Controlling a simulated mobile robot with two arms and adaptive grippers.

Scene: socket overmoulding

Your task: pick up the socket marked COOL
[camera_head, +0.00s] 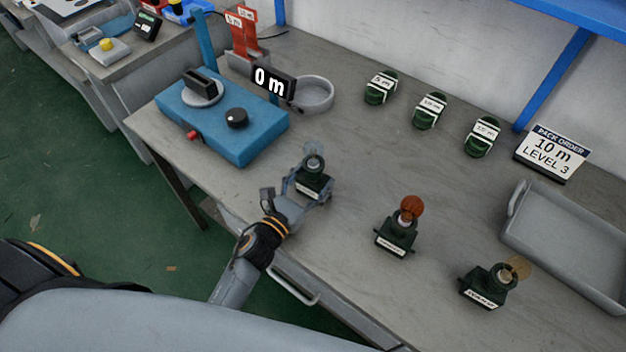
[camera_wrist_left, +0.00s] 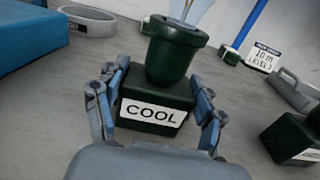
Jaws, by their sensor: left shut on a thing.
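The socket marked COOL (camera_wrist_left: 157,102) is a dark green block with a round flared cup on top and a white label on its front. In the head view the same socket (camera_head: 313,182) stands at the table's near edge with a pale, clear bulb-like piece above it. My left gripper (camera_head: 308,187) is shut on the socket. In the left wrist view its fingers (camera_wrist_left: 158,108) press on both sides of the block. The socket appears upright and close to the tabletop; I cannot tell whether it touches it. My right gripper is not in view.
Two similar sockets stand to the right, one with an orange-red top (camera_head: 396,238) and one with an amber disc (camera_head: 484,287). A blue machine (camera_head: 222,125) is at the left. A grey tray (camera_head: 508,222) is at the right. Several green labelled pieces stand along the back.

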